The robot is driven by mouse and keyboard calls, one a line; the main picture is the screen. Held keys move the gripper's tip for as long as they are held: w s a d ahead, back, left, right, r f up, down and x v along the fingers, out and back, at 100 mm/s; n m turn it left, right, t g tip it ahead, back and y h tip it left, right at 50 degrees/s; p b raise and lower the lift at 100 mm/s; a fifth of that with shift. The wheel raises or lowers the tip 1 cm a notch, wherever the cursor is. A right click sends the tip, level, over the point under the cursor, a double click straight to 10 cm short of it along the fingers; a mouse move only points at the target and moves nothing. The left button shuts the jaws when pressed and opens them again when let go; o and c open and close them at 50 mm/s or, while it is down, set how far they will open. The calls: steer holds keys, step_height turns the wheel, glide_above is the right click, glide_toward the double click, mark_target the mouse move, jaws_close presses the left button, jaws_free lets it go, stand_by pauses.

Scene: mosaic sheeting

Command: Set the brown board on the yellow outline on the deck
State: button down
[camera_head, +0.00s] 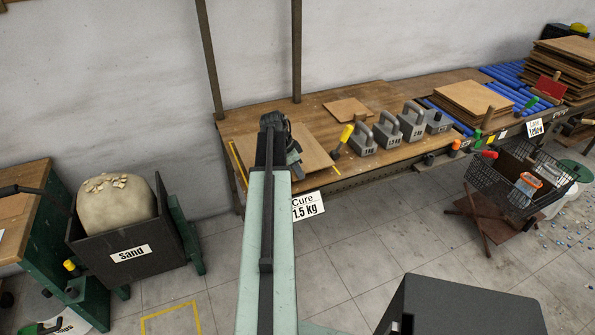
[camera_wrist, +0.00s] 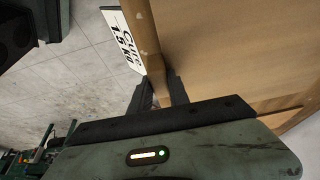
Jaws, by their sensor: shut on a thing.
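A brown board (camera_head: 317,153) lies flat, or almost flat, on the wooden deck (camera_head: 240,122) at its left end. In the wrist view my gripper (camera_wrist: 160,95) is shut on the board's edge, and the board (camera_wrist: 225,50) fills the right side. I cannot tell whether the board rests fully on the deck.
Grey weights (camera_head: 388,134) and a yellow-handled tool (camera_head: 344,136) stand right of the board. A smaller brown panel (camera_head: 347,109) lies behind. A "Cure 1.5 kg" sign (camera_head: 307,205) hangs at the deck's front edge. A sand bin (camera_head: 130,245) stands left; a wire basket (camera_head: 515,185) stands right.

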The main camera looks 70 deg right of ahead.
steer(key=shift+f, duration=0.2)
steer(key=shift+f+b, duration=1.05)
steer(key=shift+b, duration=0.2)
steer(key=shift+f+b, duration=0.45)
steer(key=shift+f, duration=0.05)
steer(key=c, duration=1.2)
jaws_free()
steer(key=shift+r, duration=0.1)
steer(key=shift+o, duration=0.2)
steer(key=p+v, duration=0.7)
steer(key=v, duration=0.1)
steer(key=shift+s+p, duration=0.1)
steer(key=shift+p, duration=0.25)
